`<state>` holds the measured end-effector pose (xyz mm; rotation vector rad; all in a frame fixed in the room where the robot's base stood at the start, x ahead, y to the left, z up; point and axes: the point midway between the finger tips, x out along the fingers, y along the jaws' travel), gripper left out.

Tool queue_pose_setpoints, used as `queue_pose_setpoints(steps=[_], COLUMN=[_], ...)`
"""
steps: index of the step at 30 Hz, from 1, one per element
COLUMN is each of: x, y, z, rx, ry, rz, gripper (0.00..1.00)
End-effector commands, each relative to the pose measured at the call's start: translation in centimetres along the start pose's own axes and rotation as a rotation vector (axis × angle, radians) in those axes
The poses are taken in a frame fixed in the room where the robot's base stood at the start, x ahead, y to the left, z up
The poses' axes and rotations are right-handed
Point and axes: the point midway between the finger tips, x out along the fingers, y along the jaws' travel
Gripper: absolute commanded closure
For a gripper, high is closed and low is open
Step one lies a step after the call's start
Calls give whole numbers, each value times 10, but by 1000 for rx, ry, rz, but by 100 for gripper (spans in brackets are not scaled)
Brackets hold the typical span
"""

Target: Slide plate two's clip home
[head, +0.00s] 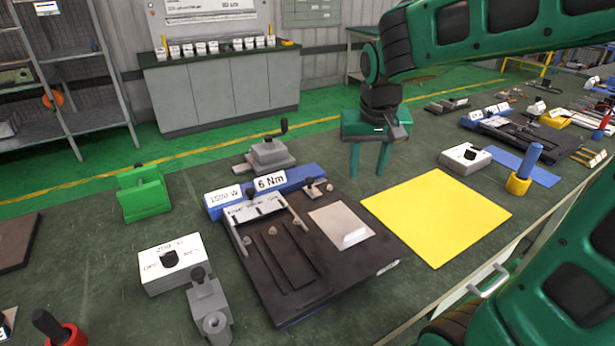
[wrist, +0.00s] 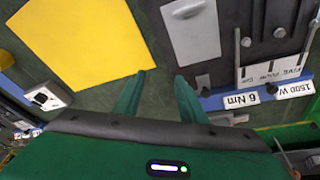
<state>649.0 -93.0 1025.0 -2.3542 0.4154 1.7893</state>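A dark plate assembly (head: 290,291) lies on the bench, with a blue rail (head: 222,207) along its far edge labelled 1500 W and 6 Nm. A small grey clip-like piece with a dark knob (head: 313,187) sits by that rail. A light grey pad with a pale raised grip (head: 342,222) lies on the plate; the wrist view also shows this pad (wrist: 192,42). A second dark assembly (head: 520,130) lies at the far right; I cannot tell which is plate two. My gripper (head: 368,174) is open and empty, above the bench behind the yellow sheet; its fingers show in the wrist view (wrist: 161,82).
The yellow sheet (head: 437,214) lies flat right of the plate. A white switch box (head: 465,157), a blue-handled tool (head: 525,168), a green block (head: 143,192), a grey vise-like fixture (head: 268,155) and another white box (head: 171,264) stand around. The front left bench is partly clear.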

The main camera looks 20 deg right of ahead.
Motion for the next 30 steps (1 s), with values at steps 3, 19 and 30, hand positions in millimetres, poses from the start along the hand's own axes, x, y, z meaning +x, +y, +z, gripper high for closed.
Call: queue_pose_setpoints(steps=[3,19,30], x=[-1,41,94], y=[-66,-124,-128], z=[-31,-55,-61], rx=[-64,-101,-100], ry=[63,112,113], rz=[-39,-79,-80], gripper=[62,62,62])
